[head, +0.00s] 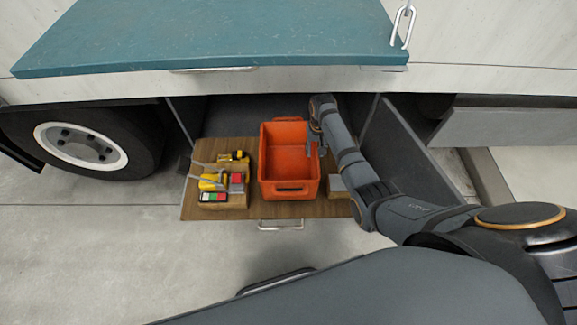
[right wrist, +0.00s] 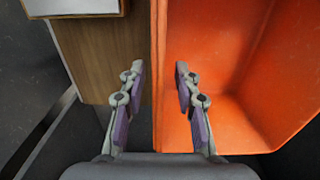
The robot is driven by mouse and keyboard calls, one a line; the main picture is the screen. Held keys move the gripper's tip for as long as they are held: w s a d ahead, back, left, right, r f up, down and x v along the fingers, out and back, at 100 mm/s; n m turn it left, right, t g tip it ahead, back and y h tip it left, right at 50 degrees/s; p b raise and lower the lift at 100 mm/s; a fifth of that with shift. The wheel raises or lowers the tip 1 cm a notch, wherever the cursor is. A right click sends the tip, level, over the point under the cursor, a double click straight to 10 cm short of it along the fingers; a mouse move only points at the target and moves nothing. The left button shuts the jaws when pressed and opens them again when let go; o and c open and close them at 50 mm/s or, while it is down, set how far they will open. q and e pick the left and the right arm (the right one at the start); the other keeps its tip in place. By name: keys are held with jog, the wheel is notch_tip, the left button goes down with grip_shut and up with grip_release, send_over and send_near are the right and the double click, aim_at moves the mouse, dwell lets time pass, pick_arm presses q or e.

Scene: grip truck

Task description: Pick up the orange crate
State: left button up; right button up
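The orange crate (head: 288,187) sits upright on a wooden pull-out tray (head: 240,214) under the truck bed and looks empty. My right gripper (head: 316,147) is at the crate's right wall. In the right wrist view, the right gripper (right wrist: 159,80) is open, with one finger on each side of the top edge of the orange crate's wall (right wrist: 158,40). A gap shows between the wall and each finger. My left gripper is not in view.
A wooden box (head: 222,202) with yellow tools and small coloured items stands left of the crate. A grey-topped box (head: 338,184) is close on the right. A teal panel (head: 210,38) overhangs above. A wheel (head: 82,143) is at left.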

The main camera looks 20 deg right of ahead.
jog(key=shift+f, duration=0.4)
grip_shut()
jog(key=shift+r, duration=0.1)
